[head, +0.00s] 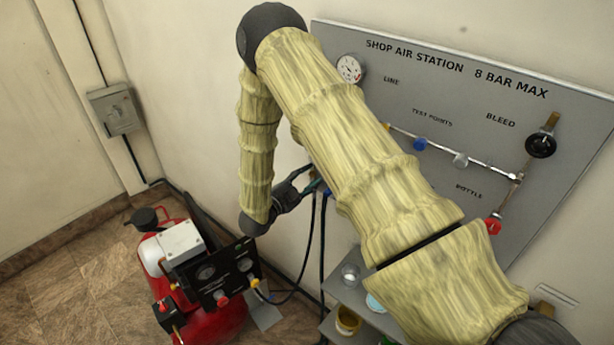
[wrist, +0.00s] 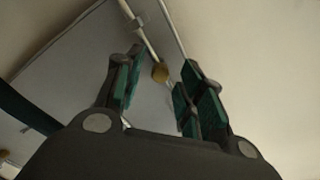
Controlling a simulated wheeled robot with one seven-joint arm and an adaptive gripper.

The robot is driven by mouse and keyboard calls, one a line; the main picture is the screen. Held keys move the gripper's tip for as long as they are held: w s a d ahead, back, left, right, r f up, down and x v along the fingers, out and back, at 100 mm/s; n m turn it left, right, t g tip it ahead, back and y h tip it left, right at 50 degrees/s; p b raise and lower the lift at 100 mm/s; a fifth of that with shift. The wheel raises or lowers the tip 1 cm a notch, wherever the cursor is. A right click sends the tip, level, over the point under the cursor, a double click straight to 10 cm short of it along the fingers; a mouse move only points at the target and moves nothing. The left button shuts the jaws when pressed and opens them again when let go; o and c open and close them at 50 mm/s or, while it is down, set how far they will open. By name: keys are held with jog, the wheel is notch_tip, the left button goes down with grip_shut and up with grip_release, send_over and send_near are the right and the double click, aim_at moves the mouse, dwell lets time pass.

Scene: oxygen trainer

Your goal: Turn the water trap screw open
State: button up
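My gripper (wrist: 163,88) is open in the wrist view, with green pads on its two fingers and a wide gap between them. A small round brass-coloured piece (wrist: 160,72), which looks like the water trap screw, shows in that gap beyond the fingers, at the end of a pale pipe. Neither finger visibly touches it. In the head view my gripper (head: 308,184) is by the lower left edge of the grey panel (head: 440,95). There my own arm hides the screw and most of the trap area.
A red compressor (head: 215,320) stands on the floor at the lower left, with dark hoses (head: 322,235) running near the wall. A small shelf (head: 345,295) with cups is below the panel. A gauge (head: 349,68), coloured valves and a black bleed knob (head: 541,145) stick out of the panel.

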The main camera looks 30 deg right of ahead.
grip_shut()
